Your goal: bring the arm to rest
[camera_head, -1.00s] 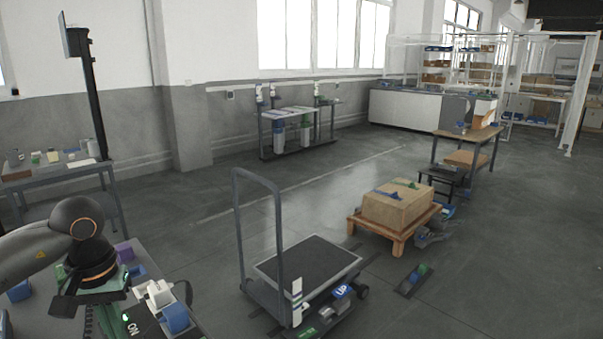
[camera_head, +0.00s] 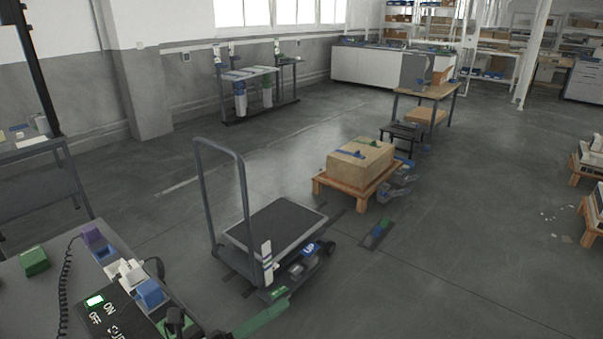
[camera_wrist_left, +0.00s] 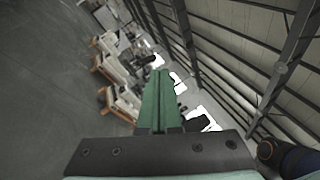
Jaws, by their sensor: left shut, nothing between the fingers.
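My left gripper (camera_head: 280,306) shows at the bottom edge of the head view, left of centre. Its green fingers point up and to the right, in front of the flatbed cart as seen from the head. In the left wrist view the two green fingers (camera_wrist_left: 159,76) lie together, shut, with nothing between them. They point out into open room, with the floor and the roof beams tilted behind. My right gripper is in neither view.
A grey table (camera_head: 40,295) at lower left holds a box with ON and OFF marks (camera_head: 105,315), a green block (camera_head: 34,261) and other small things. A flatbed cart (camera_head: 275,228) and a wooden pallet with a carton (camera_head: 360,165) stand beyond.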

